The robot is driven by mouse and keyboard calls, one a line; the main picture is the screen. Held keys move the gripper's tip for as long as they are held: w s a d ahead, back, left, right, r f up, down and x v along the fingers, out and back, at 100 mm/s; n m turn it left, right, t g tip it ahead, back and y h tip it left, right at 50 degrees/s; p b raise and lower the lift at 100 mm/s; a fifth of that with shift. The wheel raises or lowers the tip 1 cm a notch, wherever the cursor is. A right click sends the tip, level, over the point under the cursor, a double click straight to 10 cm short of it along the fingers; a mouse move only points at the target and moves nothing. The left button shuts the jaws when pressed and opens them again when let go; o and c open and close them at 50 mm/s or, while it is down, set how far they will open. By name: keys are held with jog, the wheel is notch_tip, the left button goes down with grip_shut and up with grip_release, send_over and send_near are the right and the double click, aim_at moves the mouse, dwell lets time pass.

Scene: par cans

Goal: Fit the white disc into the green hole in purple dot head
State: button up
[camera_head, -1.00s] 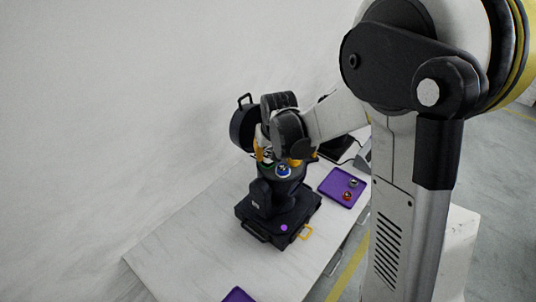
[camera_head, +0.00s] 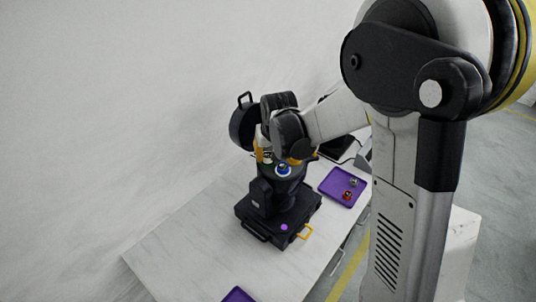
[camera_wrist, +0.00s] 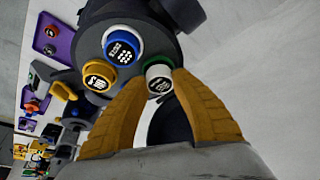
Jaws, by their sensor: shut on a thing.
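The purple dot head is a black lamp with a purple dot (camera_head: 284,227) on its base (camera_head: 258,232). Its round face (camera_wrist: 143,20) holds a yellow-ringed disc (camera_wrist: 98,76) and a blue-ringed disc (camera_wrist: 122,47). The blue one also shows in the head view (camera_head: 283,170). The green hole (camera_wrist: 158,62) shows as a green rim beside them. My gripper (camera_wrist: 161,77) has orange fingers shut on the white disc (camera_wrist: 159,84), which has a dark printed face. The disc is at the green rim and overlaps it in the wrist view. I cannot tell how deep it sits.
A purple tray (camera_head: 327,187) with small coloured parts lies right of the lamp. Another purple tray (camera_head: 237,295) is at the table's front edge. A black lamp housing (camera_head: 241,128) stands behind my gripper. The white table (camera_head: 180,255) is clear at front left.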

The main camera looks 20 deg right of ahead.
jog(key=shift+f+b, duration=0.4)
jog(key=shift+f, duration=0.1)
jog(key=o, duration=1.1)
jog(key=shift+r, duration=0.1)
jog(key=v, duration=1.2)
jog(key=s+f+t+b, duration=0.1)
jog(key=s+f+b, duration=0.3)
jog(key=s+b, duration=0.1)
jog(key=s+f+t+b, duration=0.1)
jog(key=s+f+b, duration=0.3)
jog(key=s, duration=0.4)
jog(key=s+f+t+b, duration=0.1)
jog(key=s+f+b, duration=0.4)
jog(key=s+b, duration=0.1)
jog(key=shift+s, duration=0.75)
